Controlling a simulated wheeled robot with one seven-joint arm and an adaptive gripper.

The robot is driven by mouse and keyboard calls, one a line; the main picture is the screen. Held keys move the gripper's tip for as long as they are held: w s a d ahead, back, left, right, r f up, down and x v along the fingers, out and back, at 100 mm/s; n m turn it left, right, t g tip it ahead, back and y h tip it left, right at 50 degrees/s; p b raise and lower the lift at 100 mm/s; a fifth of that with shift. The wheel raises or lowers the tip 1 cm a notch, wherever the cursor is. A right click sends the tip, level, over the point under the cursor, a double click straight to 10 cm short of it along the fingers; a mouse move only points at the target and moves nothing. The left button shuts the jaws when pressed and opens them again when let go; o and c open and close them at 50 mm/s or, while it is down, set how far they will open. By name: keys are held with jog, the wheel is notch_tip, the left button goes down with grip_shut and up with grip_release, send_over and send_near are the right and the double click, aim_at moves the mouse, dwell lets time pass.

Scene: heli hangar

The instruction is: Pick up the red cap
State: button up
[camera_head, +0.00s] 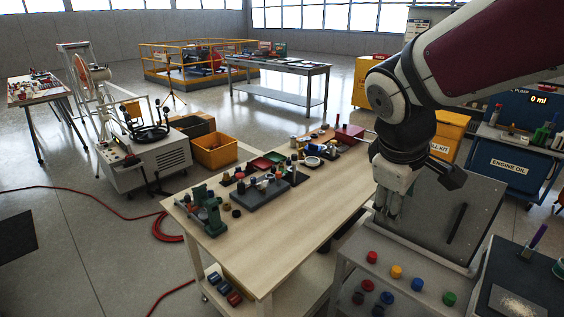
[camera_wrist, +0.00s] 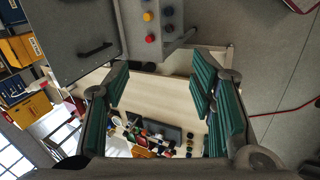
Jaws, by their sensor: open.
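A bright red cap (camera_head: 372,257) sits at the left end of a row of coloured caps on the grey cabinet's front ledge (camera_head: 410,300). A darker red cap (camera_head: 367,285) sits below it. My gripper (camera_head: 388,212) hangs above and behind the bright red cap, pointing down. In the wrist view my gripper (camera_wrist: 162,78) is open and empty, its green-padded fingers wide apart over the wooden tabletop.
Yellow (camera_head: 396,271), blue (camera_head: 417,284) and green (camera_head: 449,298) caps stand close by on the ledge. The cabinet's upright panel with a dark handle (camera_head: 456,222) rises behind. A wooden bench (camera_head: 290,235) with small parts and trays stands to the left; its near part is clear.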

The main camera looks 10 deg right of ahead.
jog(key=w+d+f+n+g+h+b, duration=0.1)
jog(key=w+d+f+n+h+b, duration=0.3)
jog(key=w+f, duration=0.7)
jog(key=n+y+b, duration=0.2)
jog(key=n+b, duration=0.3)
jog(key=n, duration=0.5)
send_near(372, 255)
jog(key=f, duration=0.1)
jog(key=d+f, duration=0.1)
jog(key=shift+w+d+f+n, duration=0.3)
jog(key=shift+w+f, duration=0.05)
jog(key=shift+f, duration=0.05)
jog(key=shift+b+x, duration=0.4)
jog(key=shift+x, duration=2.55)
jog(key=c, duration=0.9)
